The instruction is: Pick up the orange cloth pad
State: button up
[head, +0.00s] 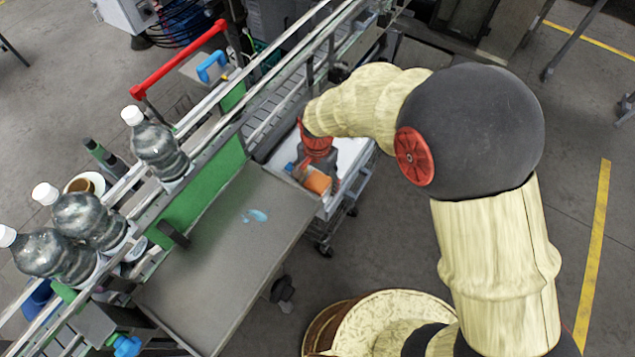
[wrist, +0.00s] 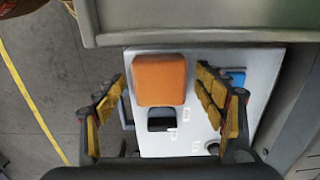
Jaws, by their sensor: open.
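The orange cloth pad (wrist: 160,78) lies on a white surface in the wrist view, between my two spread fingers in the picture. It also shows in the head view (head: 318,183), partly hidden by my gripper. My gripper (wrist: 162,80) is open and empty, with a yellow-padded finger to each side of the pad. The fingers look apart from the pad; how far they are above it is hard to tell. In the head view my gripper (head: 322,170) is over the white cart top (head: 352,152), pointing down.
A blue item (wrist: 237,78) lies right of the pad, near my right finger. A dark item (wrist: 161,120) is just below the pad in the picture. A grey table (head: 225,260) with a raised edge borders the cart. Bottles (head: 157,145) stand along the conveyor at left.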

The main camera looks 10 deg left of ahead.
aim_at(318, 181)
jog(key=c, duration=1.1)
jog(key=shift+r, duration=0.15)
notch_tip(318, 181, up, 10)
jog(key=shift+f, duration=0.1)
jog(key=o, duration=0.5)
jog(key=c, duration=0.4)
jog(key=shift+c, duration=0.5)
